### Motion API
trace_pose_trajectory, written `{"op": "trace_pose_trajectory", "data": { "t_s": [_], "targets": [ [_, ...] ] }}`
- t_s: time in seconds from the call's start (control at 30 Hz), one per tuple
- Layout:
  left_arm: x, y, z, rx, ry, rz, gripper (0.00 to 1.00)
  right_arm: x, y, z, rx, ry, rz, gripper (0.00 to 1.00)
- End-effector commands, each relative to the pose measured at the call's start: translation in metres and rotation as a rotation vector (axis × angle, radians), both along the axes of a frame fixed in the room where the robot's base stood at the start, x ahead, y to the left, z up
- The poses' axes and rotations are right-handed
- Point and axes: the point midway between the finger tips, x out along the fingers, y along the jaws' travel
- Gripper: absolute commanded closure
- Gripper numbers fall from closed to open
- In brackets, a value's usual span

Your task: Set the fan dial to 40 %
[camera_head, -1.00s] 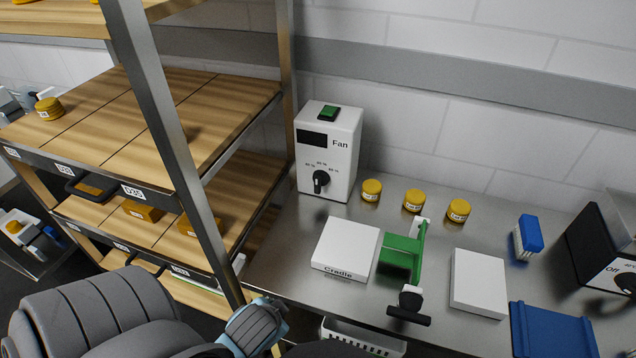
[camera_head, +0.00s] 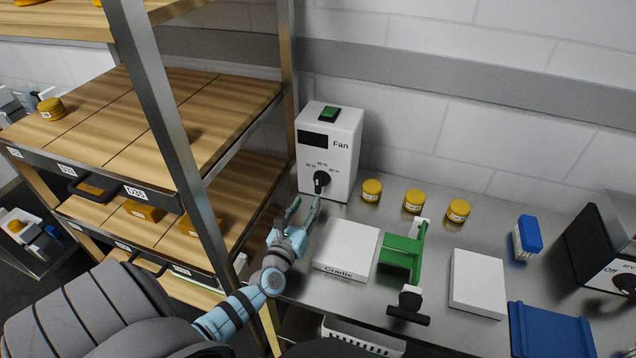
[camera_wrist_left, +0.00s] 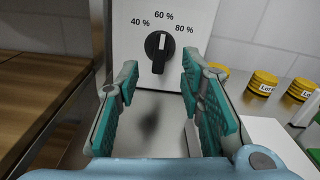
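The white fan box (camera_head: 342,160) stands at the back of the steel table beside the shelf, with a green switch on top. Its black dial (camera_head: 321,181) is on the front face. In the left wrist view the dial (camera_wrist_left: 158,52) has a white mark pointing up, about at 60 %; the 40 % label is at its upper left and 80 % at its right. My left gripper (camera_head: 305,206) is just in front of and below the dial, fingers apart. In the left wrist view the open left gripper (camera_wrist_left: 160,90) has nothing between its fingers and the dial lies ahead. My right gripper is out of view.
The wooden shelf's steel post (camera_head: 175,150) stands close to the left arm. A white cradle block (camera_head: 346,248), a green press (camera_head: 402,255) and several yellow lots, one a yellow tub (camera_head: 372,190), stand to the right.

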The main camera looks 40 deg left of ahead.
Motion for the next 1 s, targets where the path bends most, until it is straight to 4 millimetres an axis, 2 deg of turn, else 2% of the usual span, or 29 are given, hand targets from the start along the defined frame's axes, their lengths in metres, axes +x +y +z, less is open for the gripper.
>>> {"op": "trace_pose_trajectory", "data": {
  "t_s": [0.1,0.3,0.5,0.73,0.77,0.97,1.0],
  "targets": [
    [0.035,0.012,-0.001,0.000,-0.004,0.002,0.65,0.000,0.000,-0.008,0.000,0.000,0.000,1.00],
    [0.076,0.027,-0.002,-0.003,-0.004,0.002,0.65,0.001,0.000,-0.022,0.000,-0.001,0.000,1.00],
    [0.092,0.033,-0.001,-0.004,-0.002,0.002,0.65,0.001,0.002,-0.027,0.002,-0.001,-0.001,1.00],
    [0.093,0.033,0.000,-0.005,-0.003,0.002,0.65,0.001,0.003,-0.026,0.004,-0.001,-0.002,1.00],
    [0.093,0.033,0.000,-0.005,-0.003,0.002,0.67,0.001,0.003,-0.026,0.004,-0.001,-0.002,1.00],
    [0.093,0.033,0.000,-0.005,-0.003,0.001,0.99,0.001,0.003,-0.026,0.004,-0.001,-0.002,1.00],
    [0.093,0.032,0.000,-0.005,-0.003,0.001,1.00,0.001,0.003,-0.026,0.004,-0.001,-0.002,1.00]
  ]
}}
